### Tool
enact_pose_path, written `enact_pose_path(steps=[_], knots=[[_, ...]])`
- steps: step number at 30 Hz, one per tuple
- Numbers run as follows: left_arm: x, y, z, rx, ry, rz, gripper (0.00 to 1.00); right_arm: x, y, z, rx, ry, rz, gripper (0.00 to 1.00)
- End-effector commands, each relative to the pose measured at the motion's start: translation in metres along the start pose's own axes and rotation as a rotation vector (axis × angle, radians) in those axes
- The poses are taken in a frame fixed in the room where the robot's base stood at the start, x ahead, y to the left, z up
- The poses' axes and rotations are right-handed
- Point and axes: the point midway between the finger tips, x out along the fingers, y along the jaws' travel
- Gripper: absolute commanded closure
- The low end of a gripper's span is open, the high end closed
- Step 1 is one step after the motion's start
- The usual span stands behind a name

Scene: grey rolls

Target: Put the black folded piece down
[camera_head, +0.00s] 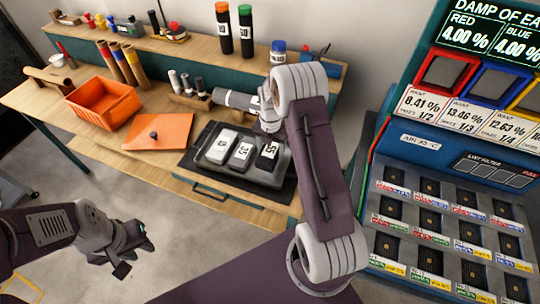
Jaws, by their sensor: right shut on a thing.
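The black folded piece (267,157), with a white label, is in the right part of a grey tray (217,156), beside two white folded pieces (221,145). My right gripper (271,132) is over the right side of the tray and shut on the black piece. Its fingers are mostly hidden by my own wrist and forearm, and I cannot tell whether the piece touches the tray floor. My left gripper (135,256) is empty, its fingers apart, over the floor in front of the bench.
The tray lies on a dark mat (194,165) on the wooden bench (70,122). An orange sheet (158,132) and an orange bin (104,101) are to the left. Small upright rolls (186,83) stand behind the tray. A blue machine (456,165) with several slots stands at right.

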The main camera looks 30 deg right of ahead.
Motion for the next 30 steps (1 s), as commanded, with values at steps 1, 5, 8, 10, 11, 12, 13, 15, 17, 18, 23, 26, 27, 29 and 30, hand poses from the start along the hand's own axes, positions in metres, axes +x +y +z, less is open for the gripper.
enact_pose_path(steps=[1, 5, 8, 10, 11, 12, 13, 15, 17, 18, 23, 26, 27, 29, 30], knots=[[0.0, 0.0, 0.0, 0.0, 0.0, 0.0, 0.69, 0.0, 0.0, 0.001, 0.0, 0.0, 0.0, 0.84], [-0.002, 0.0, 0.0, 0.0, 0.0, 0.0, 0.69, 0.013, -0.001, 0.0, 0.0, 0.003, -0.002, 0.84], [-0.004, 0.0, 0.0, 0.0, 0.0, 0.0, 0.69, 0.031, -0.001, 0.0, 0.0, 0.004, -0.003, 0.84], [-0.004, 0.0, 0.0, 0.0, 0.0, 0.0, 0.69, 0.038, 0.0, 0.0, 0.0, 0.001, -0.001, 0.84], [-0.004, 0.0, 0.0, 0.0, 0.0, 0.0, 0.69, 0.04, 0.0, 0.0, 0.0, 0.001, 0.0, 0.84], [-0.004, 0.0, 0.0, 0.0, 0.0, 0.0, 0.69, 0.041, 0.0, 0.0, 0.0, 0.0, 0.0, 0.84], [-0.004, 0.0, 0.0, 0.0, 0.0, 0.0, 0.69, 0.041, 0.0, 0.0, 0.0, 0.0, 0.0, 0.84], [-0.004, 0.0, 0.0, 0.0, 0.0, 0.0, 0.69, 0.04, 0.0, 0.0, 0.0, 0.0, 0.0, 0.84], [-0.004, 0.0, 0.0, 0.0, 0.0, 0.0, 0.69, 0.04, 0.0, 0.0, 0.0, 0.0, 0.0, 0.84], [-0.003, 0.0, 0.0, 0.0, 0.0, 0.0, 0.69, 0.041, 0.0, 0.0, 0.0, 0.0, 0.0, 0.84], [-0.001, 0.0, 0.0, 0.0, 0.0, 0.0, 0.69, 0.044, 0.0, 0.0, 0.0, 0.0, 0.0, 0.26], [-0.002, 0.0, 0.0, 0.0, 0.0, 0.0, 0.69, 0.044, 0.0, 0.0, 0.0, 0.0, 0.0, 0.15], [-0.002, 0.0, 0.0, 0.0, 0.0, 0.0, 0.69, 0.044, 0.0, 0.0, 0.0, 0.0, 0.0, 0.15], [-0.002, 0.0, 0.0, 0.0, 0.0, 0.0, 0.69, 0.044, 0.0, 0.0, 0.0, 0.0, 0.0, 0.15], [-0.002, 0.0, 0.0, 0.0, 0.0, 0.0, 0.69, 0.044, 0.0, 0.0, 0.0, 0.0, 0.0, 0.15]])
